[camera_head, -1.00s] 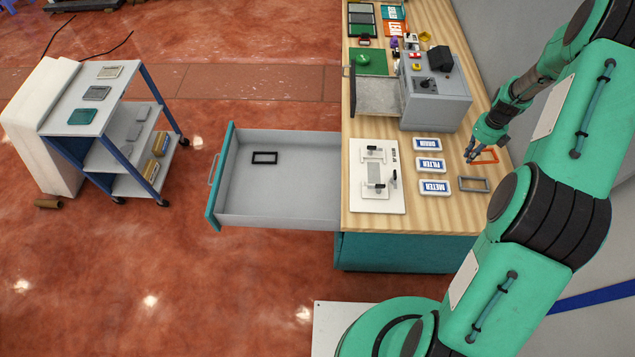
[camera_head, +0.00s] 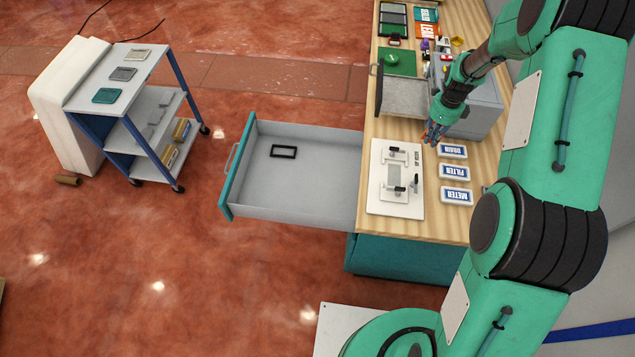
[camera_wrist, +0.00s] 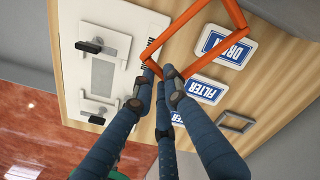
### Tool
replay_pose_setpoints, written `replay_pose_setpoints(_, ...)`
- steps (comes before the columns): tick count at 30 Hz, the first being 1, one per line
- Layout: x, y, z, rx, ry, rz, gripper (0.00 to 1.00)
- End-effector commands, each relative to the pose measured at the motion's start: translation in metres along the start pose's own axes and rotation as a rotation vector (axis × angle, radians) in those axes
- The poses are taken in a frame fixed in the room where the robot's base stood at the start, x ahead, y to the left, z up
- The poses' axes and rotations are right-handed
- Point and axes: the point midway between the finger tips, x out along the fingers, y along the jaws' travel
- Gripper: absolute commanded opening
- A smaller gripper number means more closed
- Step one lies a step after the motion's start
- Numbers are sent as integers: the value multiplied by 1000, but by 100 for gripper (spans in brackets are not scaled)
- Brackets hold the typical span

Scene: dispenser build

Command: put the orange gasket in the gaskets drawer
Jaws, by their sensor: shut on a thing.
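The orange gasket (camera_wrist: 196,52) is a thin rectangular frame, held by one corner between the fingertips of my gripper (camera_wrist: 168,85) in the wrist view. In the head view my gripper (camera_head: 432,133) is above the bench near the DRAIN label, with only a bit of orange showing at its tips. The rest of the gasket is hidden there. The open drawer (camera_head: 325,200) sticks out to the left of the bench. A black rectangular frame (camera_head: 284,152) lies in it. No label on the drawer is readable.
A white fixture plate (camera_head: 376,205) with clamps lies on the bench between gripper and drawer. FILTER (camera_head: 454,171) and METER (camera_head: 456,196) labels lie beside it. A grey frame (camera_wrist: 236,122) lies on the bench. A grey machine (camera_head: 480,122) stands behind. A cart (camera_head: 90,95) stands far left.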

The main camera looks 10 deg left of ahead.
Motion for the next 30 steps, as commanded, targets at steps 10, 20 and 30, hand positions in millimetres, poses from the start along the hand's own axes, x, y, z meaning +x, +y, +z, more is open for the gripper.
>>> replay_pose_setpoints(10,2,55,101,-411,-1,1,0)
replay_pose_setpoints(20,2,126,195,-848,-3,-1,0)
replay_pose_setpoints(30,2,215,278,-1297,-5,-1,0)
